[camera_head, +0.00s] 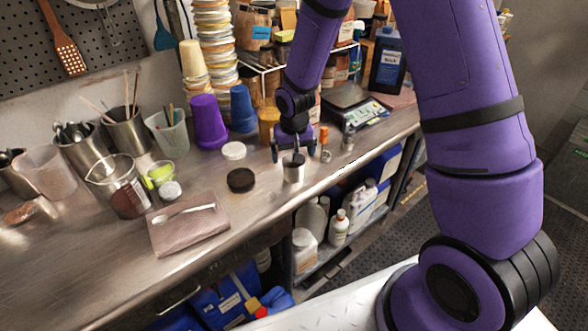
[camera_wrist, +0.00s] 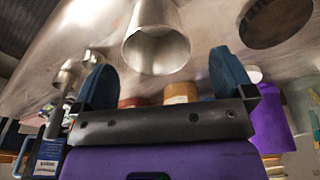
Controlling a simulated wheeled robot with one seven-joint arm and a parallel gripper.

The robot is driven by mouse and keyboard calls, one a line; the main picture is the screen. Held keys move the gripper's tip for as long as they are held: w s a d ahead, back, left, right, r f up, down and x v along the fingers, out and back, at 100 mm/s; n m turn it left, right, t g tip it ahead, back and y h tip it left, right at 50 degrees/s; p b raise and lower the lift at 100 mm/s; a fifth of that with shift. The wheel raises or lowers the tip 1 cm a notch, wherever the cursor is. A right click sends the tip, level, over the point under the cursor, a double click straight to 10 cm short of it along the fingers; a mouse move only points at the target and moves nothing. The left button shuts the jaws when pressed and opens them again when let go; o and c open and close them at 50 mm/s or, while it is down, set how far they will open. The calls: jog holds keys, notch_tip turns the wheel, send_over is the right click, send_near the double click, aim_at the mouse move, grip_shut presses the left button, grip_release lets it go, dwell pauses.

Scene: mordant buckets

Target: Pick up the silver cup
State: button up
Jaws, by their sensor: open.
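The silver cup (camera_head: 294,173) stands upright near the front edge of the steel counter, right of a black disc. In the wrist view the silver cup (camera_wrist: 157,48) lies just beyond the fingertips, roughly between them, with its open rim facing the camera. My gripper (camera_head: 293,152) is right above and behind the cup in the head view and partly overlaps its top. In the wrist view my gripper (camera_wrist: 162,75) has its two dark blue fingers spread wide with nothing between them. I cannot tell whether either finger touches the cup.
The black disc (camera_head: 240,180) and a white lid (camera_head: 233,150) lie left of the cup. A small metal piece (camera_head: 326,156) and an orange-capped bottle (camera_head: 323,137) stand close on the right. Purple stacked cups (camera_head: 209,122) are behind.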

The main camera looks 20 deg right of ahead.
aim_at(293, 165)
jog(key=shift+w+d+f, duration=0.1)
jog(key=shift+d+f, duration=0.05)
jog(key=shift+f, duration=2.5)
jog(key=c, duration=1)
